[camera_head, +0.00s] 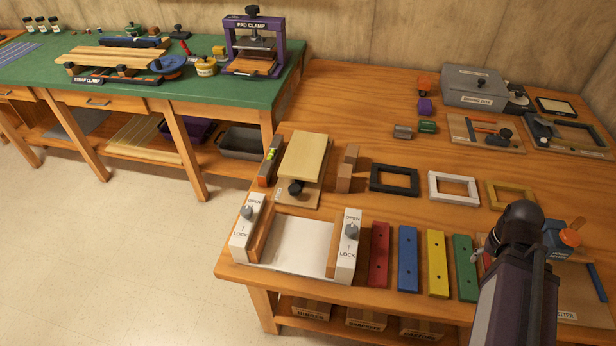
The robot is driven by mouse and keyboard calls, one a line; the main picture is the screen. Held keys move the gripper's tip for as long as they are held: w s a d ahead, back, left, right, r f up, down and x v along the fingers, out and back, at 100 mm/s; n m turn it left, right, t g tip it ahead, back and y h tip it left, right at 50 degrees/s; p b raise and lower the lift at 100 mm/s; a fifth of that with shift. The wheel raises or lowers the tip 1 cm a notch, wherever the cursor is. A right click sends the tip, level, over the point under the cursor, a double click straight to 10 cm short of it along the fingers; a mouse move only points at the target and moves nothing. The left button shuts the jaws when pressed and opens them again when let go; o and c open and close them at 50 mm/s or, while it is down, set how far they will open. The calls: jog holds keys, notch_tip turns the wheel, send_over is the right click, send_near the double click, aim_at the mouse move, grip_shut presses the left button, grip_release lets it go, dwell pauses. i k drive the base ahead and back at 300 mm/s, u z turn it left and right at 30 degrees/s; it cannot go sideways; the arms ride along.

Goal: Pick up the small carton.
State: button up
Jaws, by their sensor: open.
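Several brown cardboard boxes with labels stand on the lower shelf of the near workbench: a left one (312,308), a middle one (366,318) and a right one (421,329). The bench top and front edge hide their upper parts, and the labels are too small to read surely. I cannot tell whether any of them is the small carton, and no other clear carton shows on the bench. My arm (515,300) rises at the lower right over the bench. My gripper is not clearly visible; the arm's dark joint hides what lies behind it.
The wooden workbench (330,105) holds a white-bedded OPEN/LOCK fixture (295,247), red (379,255), blue (408,258), yellow (437,263) and green bars (465,267), and several frames. A green-topped bench (225,100) stands at left. Open floor (110,260) lies at lower left.

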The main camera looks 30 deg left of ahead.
aim_at(344, 175)
jog(key=u, duration=0.65)
jog(key=k, duration=0.95)
jog(key=z, duration=0.05)
jog(key=i, duration=0.7)
